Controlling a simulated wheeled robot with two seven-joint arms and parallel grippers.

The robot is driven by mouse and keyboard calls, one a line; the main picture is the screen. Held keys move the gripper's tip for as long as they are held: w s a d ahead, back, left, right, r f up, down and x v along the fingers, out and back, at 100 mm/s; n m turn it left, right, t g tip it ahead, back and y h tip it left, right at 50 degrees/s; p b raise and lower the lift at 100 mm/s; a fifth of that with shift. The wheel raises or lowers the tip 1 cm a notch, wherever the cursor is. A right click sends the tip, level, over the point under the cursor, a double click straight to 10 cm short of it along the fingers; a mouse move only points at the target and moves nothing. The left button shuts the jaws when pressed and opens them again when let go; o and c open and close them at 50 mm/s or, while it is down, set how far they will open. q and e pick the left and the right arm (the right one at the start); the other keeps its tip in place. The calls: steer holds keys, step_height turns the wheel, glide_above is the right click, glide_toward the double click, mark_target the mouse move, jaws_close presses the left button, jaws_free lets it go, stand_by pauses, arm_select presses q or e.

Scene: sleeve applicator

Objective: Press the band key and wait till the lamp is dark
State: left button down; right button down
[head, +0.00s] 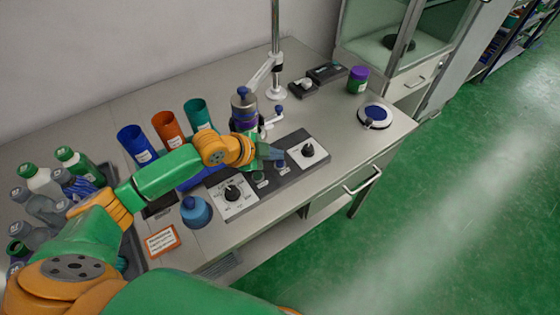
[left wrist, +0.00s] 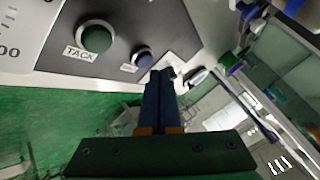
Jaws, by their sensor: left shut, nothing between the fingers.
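A grey control panel (head: 292,177) on the bench has a green key (head: 260,178) and a blue key (head: 281,164). In the left wrist view the green key (left wrist: 97,37) is labelled TACK. The blue key (left wrist: 143,57) has a small label that I cannot read clearly. My left gripper (head: 278,153) is shut and empty over the panel, close to the blue key. In the left wrist view its fingertips (left wrist: 162,74) appear just beside the blue key; I cannot tell whether they touch anything. I cannot pick out a lamp. My right gripper is not in view.
Behind stand the purple-banded applicator (head: 243,110) and coloured cups (head: 167,130).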

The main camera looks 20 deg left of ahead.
arm_select(q)
steer(key=shift+f, duration=0.1)
steer(key=shift+f, duration=0.35)
steer(key=shift+f+b, duration=0.35)
steer(key=shift+f, duration=0.1)
stand_by(0.7)
steer(key=shift+r, duration=0.1)
steer(key=shift+r+p, duration=0.8)
steer(key=shift+p, duration=0.15)
step_height(320, 180, up, 5)
steer(key=p, duration=0.5)
stand_by(4.6)
